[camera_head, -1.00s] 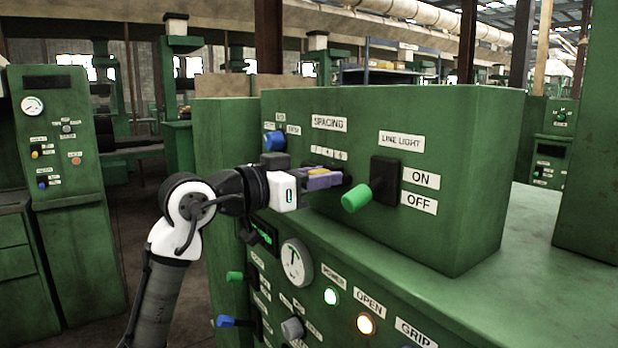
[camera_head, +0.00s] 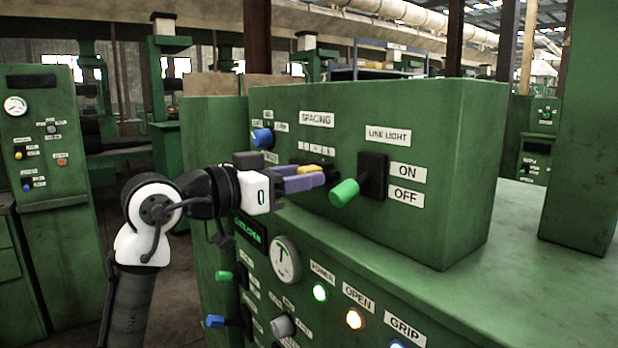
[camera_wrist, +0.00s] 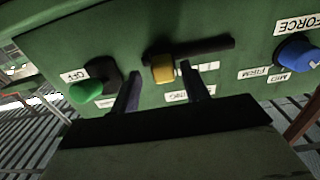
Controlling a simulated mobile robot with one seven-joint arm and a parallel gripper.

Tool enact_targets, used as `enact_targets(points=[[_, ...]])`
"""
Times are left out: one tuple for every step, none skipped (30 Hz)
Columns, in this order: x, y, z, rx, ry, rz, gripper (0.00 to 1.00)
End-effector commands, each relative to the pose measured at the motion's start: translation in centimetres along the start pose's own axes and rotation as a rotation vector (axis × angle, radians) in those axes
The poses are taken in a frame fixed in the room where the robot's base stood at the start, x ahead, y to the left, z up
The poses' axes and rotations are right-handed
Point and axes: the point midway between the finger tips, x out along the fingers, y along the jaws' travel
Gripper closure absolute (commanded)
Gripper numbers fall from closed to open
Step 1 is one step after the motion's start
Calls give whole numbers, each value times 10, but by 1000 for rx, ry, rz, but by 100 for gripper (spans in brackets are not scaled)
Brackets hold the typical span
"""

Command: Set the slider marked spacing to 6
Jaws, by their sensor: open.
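The spacing slider has a yellow knob (camera_wrist: 162,68) on a dark slot (camera_wrist: 208,47). In the wrist view the panel appears upside down, and the knob sits near the slot's left end, on the side of the green switch. In the head view the knob (camera_head: 310,168) shows just above my fingers, below the SPACING label (camera_head: 316,119) and a row of small number tags (camera_head: 317,148). Contact cannot be made out. One finger partly covers the tags in the wrist view.
A green line light switch (camera_head: 344,192) sticks out close to the right of my fingers. A blue force knob (camera_head: 262,137) is at the left. Below are a gauge (camera_head: 285,259) and lit buttons. A green ledge (camera_head: 430,290) runs under the upper box.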

Motion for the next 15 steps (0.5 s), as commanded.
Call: enact_targets(points=[[-12, -1, 2, -1, 2, -2, 55], [-19, -1, 2, -1, 3, -2, 55], [-28, 0, 3, 0, 2, -2, 55], [-36, 0, 2, 0, 2, -1, 55], [-43, 0, 2, 0, 1, -1, 55], [-52, 0, 2, 0, 2, -2, 55], [-59, 0, 3, 0, 1, -1, 55], [-65, 0, 2, 0, 1, -1, 55], [-73, 0, 2, 0, 0, -1, 55], [-79, 0, 2, 0, 1, 0, 55], [-84, 0, 2, 0, 0, 1, 55], [-90, 0, 2, 0, 0, 0, 55], [-94, 0, 1, 0, 0, 0, 55], [-97, 0, 1, 0, -1, 0, 55], [-101, 1, 1, 0, -2, 1, 55]])
